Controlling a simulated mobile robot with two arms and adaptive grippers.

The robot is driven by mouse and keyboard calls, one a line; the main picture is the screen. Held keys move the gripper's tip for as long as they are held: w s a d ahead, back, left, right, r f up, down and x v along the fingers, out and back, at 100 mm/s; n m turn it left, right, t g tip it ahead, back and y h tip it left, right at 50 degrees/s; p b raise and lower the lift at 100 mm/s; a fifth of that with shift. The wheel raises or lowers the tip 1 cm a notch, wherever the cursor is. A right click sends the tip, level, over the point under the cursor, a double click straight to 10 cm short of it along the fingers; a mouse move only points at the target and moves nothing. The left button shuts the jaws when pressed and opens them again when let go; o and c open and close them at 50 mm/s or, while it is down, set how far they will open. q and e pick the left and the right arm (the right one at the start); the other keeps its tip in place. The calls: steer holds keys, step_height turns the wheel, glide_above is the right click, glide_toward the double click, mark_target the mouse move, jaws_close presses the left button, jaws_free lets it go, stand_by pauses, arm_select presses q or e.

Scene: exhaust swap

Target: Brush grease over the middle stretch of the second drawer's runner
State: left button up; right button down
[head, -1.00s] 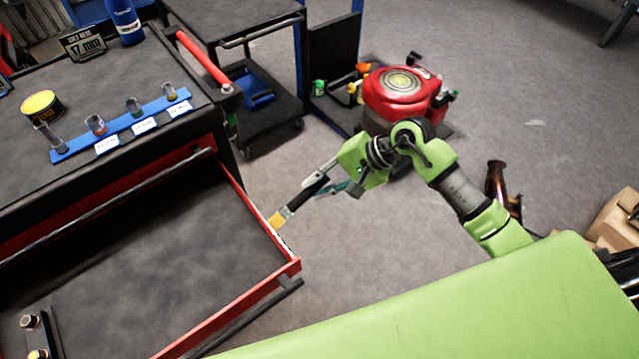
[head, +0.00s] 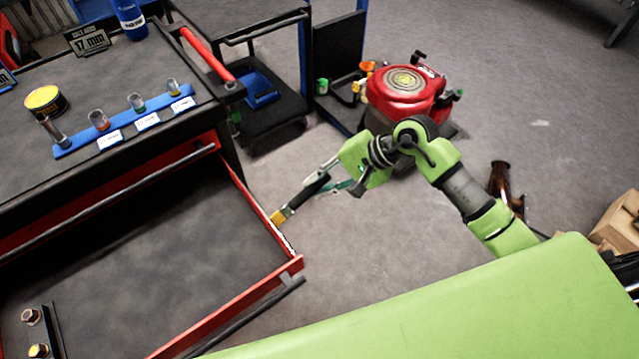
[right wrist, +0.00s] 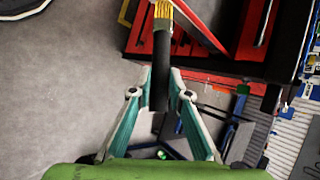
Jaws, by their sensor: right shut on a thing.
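My right gripper (head: 328,180) is shut on the dark handle of a brush (head: 304,195). The brush's yellow end and bristles (head: 279,216) point down-left at the right side of the open drawer (head: 232,190); I cannot tell whether they touch the runner. In the right wrist view the black brush handle (right wrist: 160,70) stands between the two teal-padded fingers (right wrist: 160,100), with its yellow band at the top beside a red drawer edge. The grease tin (head: 46,101), yellow-topped, stands on the cabinet top. My left gripper is not in view.
A blue socket rail (head: 75,146) with several sockets lies on the cabinet top. A black cart (head: 262,100) is at the back.

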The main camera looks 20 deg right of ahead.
steer(key=shift+a, duration=0.1)
stand_by(0.8)
steer(key=shift+b, duration=0.35)
steer(key=shift+w+f+b, duration=0.1)
steer(key=shift+w+b, duration=0.25)
steer(key=shift+b, duration=0.05)
steer(key=shift+w+a+b, duration=0.25)
steer(key=shift+w+b, duration=0.1)
steer(key=shift+w, duration=0.25)
steer(key=shift+w+a+b, duration=0.35)
steer(key=shift+w+b, duration=0.4)
steer(key=shift+w, duration=0.15)
